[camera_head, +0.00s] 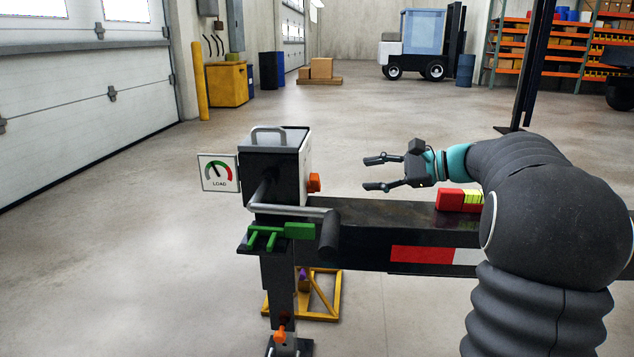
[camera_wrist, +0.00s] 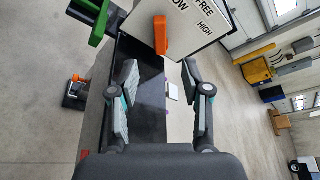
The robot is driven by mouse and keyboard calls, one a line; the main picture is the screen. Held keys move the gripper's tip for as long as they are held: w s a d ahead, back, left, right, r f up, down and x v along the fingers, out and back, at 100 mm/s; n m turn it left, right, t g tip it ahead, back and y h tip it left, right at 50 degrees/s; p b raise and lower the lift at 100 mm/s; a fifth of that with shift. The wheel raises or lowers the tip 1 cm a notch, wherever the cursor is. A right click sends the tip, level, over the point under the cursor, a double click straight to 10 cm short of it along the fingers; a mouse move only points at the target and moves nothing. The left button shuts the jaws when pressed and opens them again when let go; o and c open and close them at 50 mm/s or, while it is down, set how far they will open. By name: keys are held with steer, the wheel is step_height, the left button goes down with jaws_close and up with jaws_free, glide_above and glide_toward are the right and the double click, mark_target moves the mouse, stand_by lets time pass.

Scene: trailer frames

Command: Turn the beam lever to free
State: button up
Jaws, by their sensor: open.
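An orange lever (camera_head: 314,183) sits on the right side of a dark box (camera_head: 275,163) at the left end of a black beam (camera_head: 385,212). In the wrist view the orange lever (camera_wrist: 161,35) stands at the edge of a white plate (camera_wrist: 198,22) reading FREE, HIGH and a partly hidden word ending in "OW". Which word it points to I cannot tell. My gripper (camera_head: 370,173) is open and empty, to the right of the lever and apart from it, above the beam. In the wrist view its fingers (camera_wrist: 160,72) are spread below the lever.
A LOAD gauge (camera_head: 218,173) is left of the box. A grey crank (camera_head: 290,210) with a dark grip and a green part (camera_head: 299,230) are at its front. A red and yellow block (camera_head: 459,200) lies on the beam. Another orange piece (camera_head: 280,337) is low on the leg.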

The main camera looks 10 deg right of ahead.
mark_target(319, 179)
steer(key=b+x, duration=0.1)
steer(key=x, duration=1.2)
steer(key=shift+w+a, duration=0.2)
steer(key=shift+a, duration=0.1)
jaws_close()
